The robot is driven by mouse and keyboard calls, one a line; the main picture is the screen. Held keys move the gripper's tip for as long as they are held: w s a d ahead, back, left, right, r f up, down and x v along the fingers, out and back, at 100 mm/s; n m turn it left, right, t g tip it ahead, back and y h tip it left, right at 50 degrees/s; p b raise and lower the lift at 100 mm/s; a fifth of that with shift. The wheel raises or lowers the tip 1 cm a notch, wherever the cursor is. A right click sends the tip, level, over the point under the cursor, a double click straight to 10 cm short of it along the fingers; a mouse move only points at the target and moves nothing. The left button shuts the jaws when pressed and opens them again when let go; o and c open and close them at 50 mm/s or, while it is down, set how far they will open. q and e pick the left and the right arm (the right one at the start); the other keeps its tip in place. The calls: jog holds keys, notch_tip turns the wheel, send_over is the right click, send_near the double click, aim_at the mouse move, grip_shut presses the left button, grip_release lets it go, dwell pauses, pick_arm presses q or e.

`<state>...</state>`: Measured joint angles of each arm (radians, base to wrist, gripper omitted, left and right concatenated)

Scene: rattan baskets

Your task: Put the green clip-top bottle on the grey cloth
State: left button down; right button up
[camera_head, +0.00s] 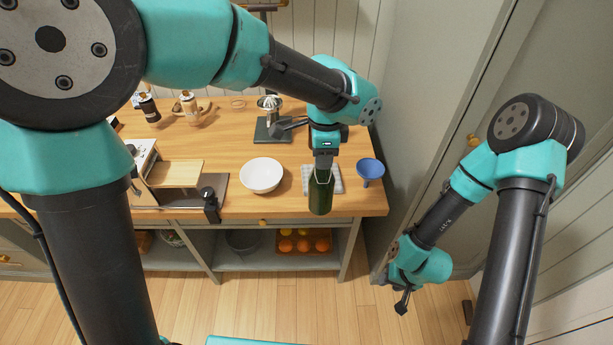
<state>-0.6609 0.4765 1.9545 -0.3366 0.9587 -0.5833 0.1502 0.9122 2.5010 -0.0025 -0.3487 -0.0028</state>
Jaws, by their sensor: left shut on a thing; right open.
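The green clip-top bottle (320,196) hangs upright from my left gripper (323,165), which is shut on its top. The bottle shows in front of the grey cloth (336,178) and covers part of it. The bottle's base appears lower in the picture than the cloth, near the counter's front edge. I cannot tell its height over the counter. The cloth lies on the wooden counter (285,202) between a white bowl and a blue bowl. My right gripper (403,301) is open and empty, low at the right, away from the counter.
The white bowl (261,175) stands left of the cloth and the blue bowl (370,170) right of it. A juicer (269,104) stands behind on a dark board. Oranges (303,242) sit on the shelf below.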

dwell(0.3)
pick_arm(q)
jog(key=w+f, duration=0.1)
jog(key=w, duration=1.5)
jog(key=shift+f, duration=0.2)
jog(key=shift+f, duration=1.85)
jog(key=c, duration=0.8)
grip_release()
jog(key=shift+f, duration=0.1)
